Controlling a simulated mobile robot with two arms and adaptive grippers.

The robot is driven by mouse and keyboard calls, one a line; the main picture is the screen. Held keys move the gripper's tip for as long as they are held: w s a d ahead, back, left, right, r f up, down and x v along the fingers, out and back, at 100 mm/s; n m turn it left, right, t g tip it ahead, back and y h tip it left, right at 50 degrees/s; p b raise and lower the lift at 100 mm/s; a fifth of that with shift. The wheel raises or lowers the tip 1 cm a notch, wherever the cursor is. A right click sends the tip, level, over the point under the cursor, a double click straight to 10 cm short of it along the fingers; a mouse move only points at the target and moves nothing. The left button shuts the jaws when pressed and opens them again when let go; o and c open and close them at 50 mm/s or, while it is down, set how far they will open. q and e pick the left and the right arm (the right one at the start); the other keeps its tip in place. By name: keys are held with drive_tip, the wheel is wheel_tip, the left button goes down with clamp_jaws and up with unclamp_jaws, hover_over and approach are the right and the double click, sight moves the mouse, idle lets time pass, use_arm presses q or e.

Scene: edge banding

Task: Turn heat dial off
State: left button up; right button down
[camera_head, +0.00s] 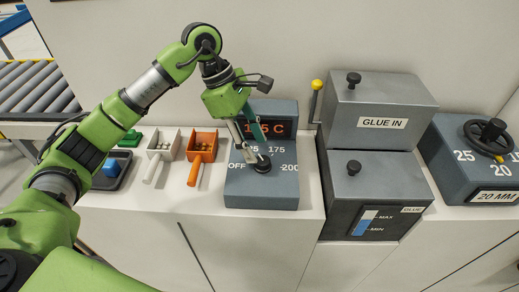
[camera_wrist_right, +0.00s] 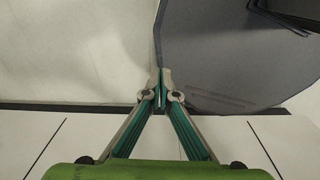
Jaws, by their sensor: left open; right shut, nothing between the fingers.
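The heat dial box (camera_head: 262,196) is a dark grey block on the white counter, with the labels OFF, 175 and 200 and an orange temperature display (camera_head: 268,129) partly covered by my gripper. The black dial knob (camera_head: 264,167) sits on its sloped top; its pointer direction is hard to make out. My left gripper (camera_head: 251,154) points down at the knob with its fingers open. The fingertips are at or just above the knob; I cannot tell whether they touch it. My right gripper (camera_wrist_right: 162,76) shows only in the right wrist view, shut and empty.
To the right stand the grey glue boxes (camera_head: 378,118) with black knobs, a yellow-tipped lever (camera_head: 316,98) and a 20 mm handwheel box (camera_head: 455,165). The counter's front edge is close.

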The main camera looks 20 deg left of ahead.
sight(261, 160)
use_arm(q)
drive_tip(key=x, duration=0.3)
drive_tip(key=shift+s+d+f+p, duration=0.1)
drive_tip(key=shift+s+d+p, duration=0.05)
drive_tip(key=shift+p, duration=0.2)
drive_tip(key=shift+d+f, duration=0.1)
drive_tip(key=shift+f, duration=0.25)
drive_tip(key=shift+c, duration=1)
drive_tip(key=c, duration=0.9)
use_arm(e)
drive_tip(key=shift+w+d+r, duration=0.15)
drive_tip(key=shift+w+r, duration=0.45)
drive_tip(key=shift+w, duration=0.1)
drive_tip(key=shift+f, duration=0.1)
